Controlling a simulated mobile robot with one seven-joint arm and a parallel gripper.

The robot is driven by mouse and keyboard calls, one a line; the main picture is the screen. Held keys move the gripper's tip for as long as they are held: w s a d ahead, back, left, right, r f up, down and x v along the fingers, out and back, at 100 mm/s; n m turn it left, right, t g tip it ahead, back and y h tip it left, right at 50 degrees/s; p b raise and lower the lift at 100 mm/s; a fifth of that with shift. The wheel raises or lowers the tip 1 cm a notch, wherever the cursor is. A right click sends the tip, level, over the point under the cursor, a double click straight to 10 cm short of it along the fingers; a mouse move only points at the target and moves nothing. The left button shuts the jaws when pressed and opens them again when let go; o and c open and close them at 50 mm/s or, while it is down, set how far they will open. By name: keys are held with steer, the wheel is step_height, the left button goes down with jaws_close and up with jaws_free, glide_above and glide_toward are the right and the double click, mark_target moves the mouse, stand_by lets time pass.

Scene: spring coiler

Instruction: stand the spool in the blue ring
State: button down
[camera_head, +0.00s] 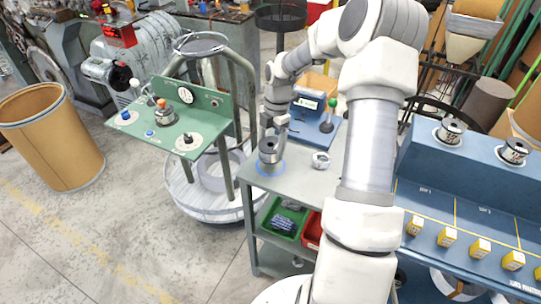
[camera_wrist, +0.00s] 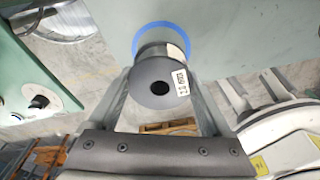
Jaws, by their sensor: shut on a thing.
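The dark grey spool (camera_head: 268,150) is upright in my gripper (camera_head: 271,138), over the blue ring (camera_head: 264,171) on the grey-green table. In the wrist view the spool (camera_wrist: 157,86) shows its round end with a dark centre hole and a white label. My gripper (camera_wrist: 160,78) has one finger on each side of it and is shut on it. The blue ring (camera_wrist: 163,23) shows behind the spool's far end, with its near part hidden. I cannot tell whether the spool touches the table or is slightly above it.
A small silver and white part (camera_head: 321,160) stands on the table right of the ring. A blue box (camera_head: 307,104) and a green-knobbed lever (camera_head: 329,116) stand behind. Green (camera_head: 284,219) and red bins sit on the shelf below. A green control panel (camera_head: 172,117) stands close on the left.

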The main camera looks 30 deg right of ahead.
mark_target(275, 142)
steer(key=shift+f, duration=1.95)
steer(key=shift+f, duration=0.15)
jaws_free()
steer(key=r, duration=0.4)
steer(key=d+r, duration=0.1)
steer(key=r, duration=0.7)
steer(key=shift+w+d+r+p, duration=0.1)
steer(key=shift+w+d+p, duration=0.15)
steer(key=shift+d+p, duration=0.15)
steer(key=shift+a, duration=0.1)
